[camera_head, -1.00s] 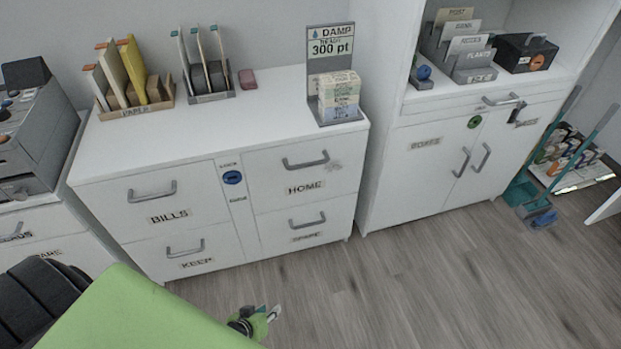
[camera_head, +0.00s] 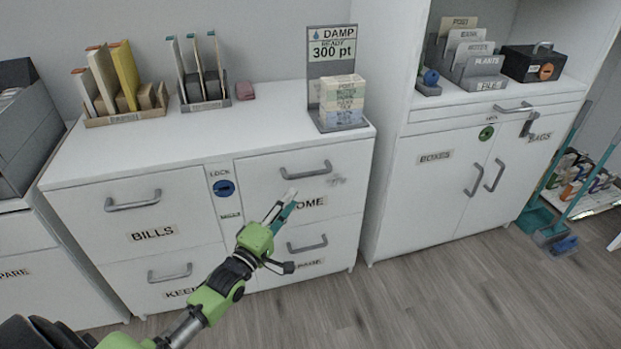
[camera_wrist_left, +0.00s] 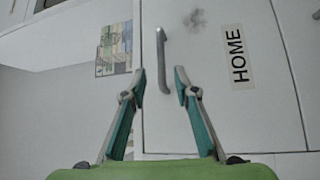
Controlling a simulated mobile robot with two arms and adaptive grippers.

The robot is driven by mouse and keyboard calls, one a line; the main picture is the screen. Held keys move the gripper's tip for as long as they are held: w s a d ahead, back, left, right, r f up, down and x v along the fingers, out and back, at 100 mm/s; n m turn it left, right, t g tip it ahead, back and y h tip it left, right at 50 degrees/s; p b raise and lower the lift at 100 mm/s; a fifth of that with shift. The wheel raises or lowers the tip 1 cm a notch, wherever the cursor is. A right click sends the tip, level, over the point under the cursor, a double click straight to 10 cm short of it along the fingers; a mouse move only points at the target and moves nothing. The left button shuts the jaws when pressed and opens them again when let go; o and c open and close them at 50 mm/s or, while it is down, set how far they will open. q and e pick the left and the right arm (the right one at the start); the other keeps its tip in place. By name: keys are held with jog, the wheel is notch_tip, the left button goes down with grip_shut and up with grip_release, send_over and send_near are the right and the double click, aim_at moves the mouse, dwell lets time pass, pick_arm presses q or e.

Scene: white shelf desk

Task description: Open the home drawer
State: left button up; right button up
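The home drawer (camera_head: 265,180) is the upper right drawer of the white cabinet, and its front looks flush and shut. Its grey handle (camera_head: 307,170) is a bar above the HOME label, which my gripper partly covers in the head view. My left gripper (camera_head: 286,198) is in front of the drawer, just below and left of the handle. In the left wrist view my gripper (camera_wrist_left: 160,78) is open and empty, and the handle (camera_wrist_left: 162,62) lies ahead between the fingertips. I cannot tell whether they touch it. My right gripper is out of view.
The bills drawer (camera_head: 140,215) is at left, with a blue lock dial (camera_head: 224,188) between. A DAMP sign stand (camera_head: 335,70) with stacked labelled blocks stands on top.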

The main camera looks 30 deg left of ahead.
aim_at(311, 175)
pick_arm(q)
jog(key=w, duration=0.4)
jog(key=w+r+b, duration=0.1)
jog(key=w, duration=0.2)
jog(key=w+b, duration=0.1)
jog(key=w, duration=0.3)
jog(key=shift+w+d+r, duration=0.2)
jog(key=shift+w+d, duration=0.1)
jog(key=shift+d, duration=0.05)
grip_shut()
